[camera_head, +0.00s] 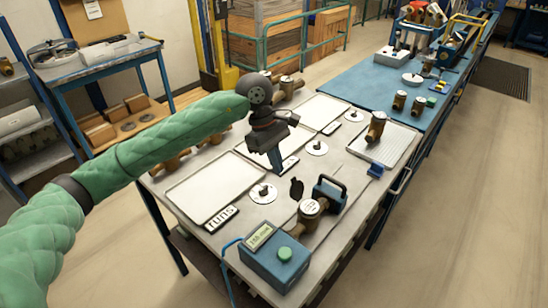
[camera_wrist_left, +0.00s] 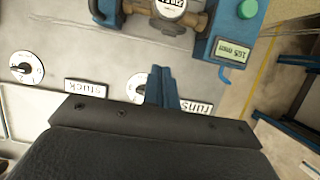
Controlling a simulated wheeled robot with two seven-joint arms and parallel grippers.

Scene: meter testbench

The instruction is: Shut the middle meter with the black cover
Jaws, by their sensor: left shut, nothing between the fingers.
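A brass meter (camera_head: 311,208) with a round white face sits on the bench between a blue unit with a display and green button (camera_head: 275,255) and a blue clamp with a black handle (camera_head: 329,193). Its black cover (camera_head: 297,188) stands open, raised on the side toward my left gripper. My right gripper is not in view.
White trays (camera_head: 213,184) and labels "runs" (camera_head: 221,218) and "stuck" (camera_wrist_left: 86,86) lie on the bench. Round dials (camera_head: 263,194) lie between. Another brass meter (camera_head: 376,127) stands on a ribbed tray (camera_head: 398,146). A blue mat (camera_head: 372,82) holds more meters.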

